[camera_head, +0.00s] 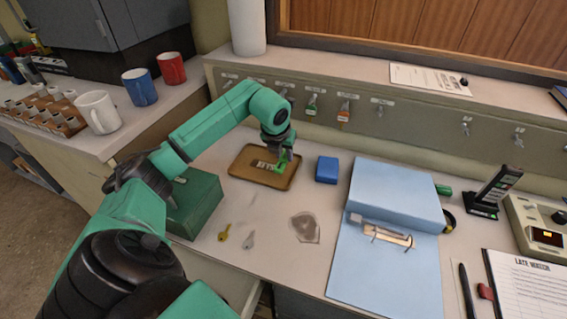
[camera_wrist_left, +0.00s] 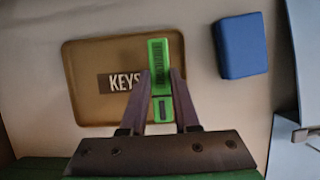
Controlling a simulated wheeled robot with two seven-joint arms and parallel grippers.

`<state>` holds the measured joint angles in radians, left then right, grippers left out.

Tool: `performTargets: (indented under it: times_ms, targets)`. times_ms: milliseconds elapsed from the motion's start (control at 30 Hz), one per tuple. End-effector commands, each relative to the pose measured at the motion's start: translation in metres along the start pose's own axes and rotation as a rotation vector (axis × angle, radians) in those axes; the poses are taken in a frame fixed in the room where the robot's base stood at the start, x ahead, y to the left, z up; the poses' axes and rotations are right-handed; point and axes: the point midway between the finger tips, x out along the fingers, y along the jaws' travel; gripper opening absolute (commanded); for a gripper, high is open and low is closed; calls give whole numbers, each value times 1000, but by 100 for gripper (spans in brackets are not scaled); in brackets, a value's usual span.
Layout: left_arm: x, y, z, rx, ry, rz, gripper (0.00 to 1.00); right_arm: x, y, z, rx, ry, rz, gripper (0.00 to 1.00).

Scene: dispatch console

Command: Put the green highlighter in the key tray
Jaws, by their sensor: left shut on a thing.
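The green highlighter (camera_wrist_left: 158,60) is between the fingers of my left gripper (camera_wrist_left: 160,100), which is shut on it. In the head view the left gripper (camera_head: 287,157) is at the right part of the brown key tray (camera_head: 240,172), and a bit of the highlighter (camera_head: 281,168) shows below the fingers. In the wrist view the highlighter overlaps the right part of the tray (camera_wrist_left: 90,52), beside its "KEYS" label (camera_wrist_left: 120,82). I cannot tell whether it touches the tray floor. My right gripper is not in view.
A blue box (camera_head: 327,169) stands just right of the tray and a dark green box (camera_head: 196,203) to its front left. Two loose keys (camera_head: 236,236) lie in front. A light blue binder (camera_head: 390,270) lies to the right. A green object (camera_head: 443,190) is beside the binder.

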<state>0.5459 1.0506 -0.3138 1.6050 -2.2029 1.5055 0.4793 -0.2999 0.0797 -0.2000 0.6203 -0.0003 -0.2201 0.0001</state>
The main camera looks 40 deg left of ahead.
Motion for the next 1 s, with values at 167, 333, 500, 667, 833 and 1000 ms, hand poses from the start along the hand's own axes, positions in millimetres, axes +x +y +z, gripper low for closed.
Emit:
performTargets:
  times_ms: [167,333,500,667,833,1000]
  targets:
    - [29,0,-13,0,4,0,0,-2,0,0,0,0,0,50]
    - [34,0,-14,0,0,0,0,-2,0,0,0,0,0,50]
    - [35,0,-15,1,1,0,41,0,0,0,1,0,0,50]
    - [35,0,-15,1,1,0,60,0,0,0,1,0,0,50]
    - [34,0,-14,1,1,0,60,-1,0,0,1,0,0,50]
    - [18,1,-13,2,-3,2,60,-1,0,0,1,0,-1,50]
